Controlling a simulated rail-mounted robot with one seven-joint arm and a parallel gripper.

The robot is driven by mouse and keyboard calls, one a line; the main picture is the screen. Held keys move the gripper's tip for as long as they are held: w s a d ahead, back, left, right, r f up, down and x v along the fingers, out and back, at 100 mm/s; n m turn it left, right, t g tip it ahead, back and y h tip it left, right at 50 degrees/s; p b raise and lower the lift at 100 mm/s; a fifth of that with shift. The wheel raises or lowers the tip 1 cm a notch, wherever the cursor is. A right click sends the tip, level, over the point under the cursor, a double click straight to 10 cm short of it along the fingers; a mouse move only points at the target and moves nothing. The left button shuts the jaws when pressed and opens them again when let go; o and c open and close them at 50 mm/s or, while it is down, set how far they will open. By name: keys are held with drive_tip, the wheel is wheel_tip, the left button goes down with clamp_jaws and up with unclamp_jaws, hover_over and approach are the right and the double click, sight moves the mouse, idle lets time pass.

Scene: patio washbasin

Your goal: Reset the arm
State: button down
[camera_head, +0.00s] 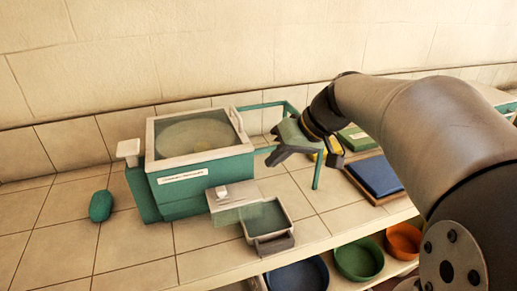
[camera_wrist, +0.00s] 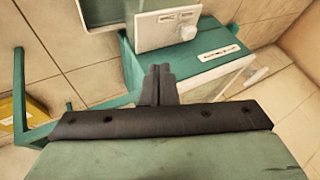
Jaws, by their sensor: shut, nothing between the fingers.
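My gripper (camera_head: 277,158) is at the end of my arm, which reaches in from the right in the head view. It hangs just right of a green washing unit (camera_head: 205,199) with a white-rimmed, clear-topped lid (camera_head: 235,115). In the wrist view my gripper (camera_wrist: 158,70) has its two dark fingers together with nothing between them. The green unit (camera_wrist: 150,65) lies beyond the fingertips there. I cannot tell whether the fingers touch it.
A small tray (camera_head: 288,240) juts from the unit's front. A green frame (camera_head: 316,172) stands right of it, close to my gripper. A teal oval object (camera_head: 101,206) lies left. A blue panel (camera_head: 375,175) lies right. Green (camera_head: 360,259) and orange (camera_head: 403,241) bowls sit below the counter.

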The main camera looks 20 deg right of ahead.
drive_tip(key=s+a+f+g+h+p, duration=0.1)
drive_tip(key=s+a+f+g+h, duration=0.1)
drive_tip(key=s+f, duration=0.4)
drive_tip(key=s+a+f+g+h+p, duration=0.2)
drive_tip(key=s+a+f, duration=0.3)
drive_tip(key=s, duration=0.5)
wheel_tip(320, 180, down, 2)
drive_tip(key=shift+a+f+m+h, duration=0.2)
drive_tip(key=shift+m+h, duration=0.2)
drive_tip(key=shift+h, duration=0.4)
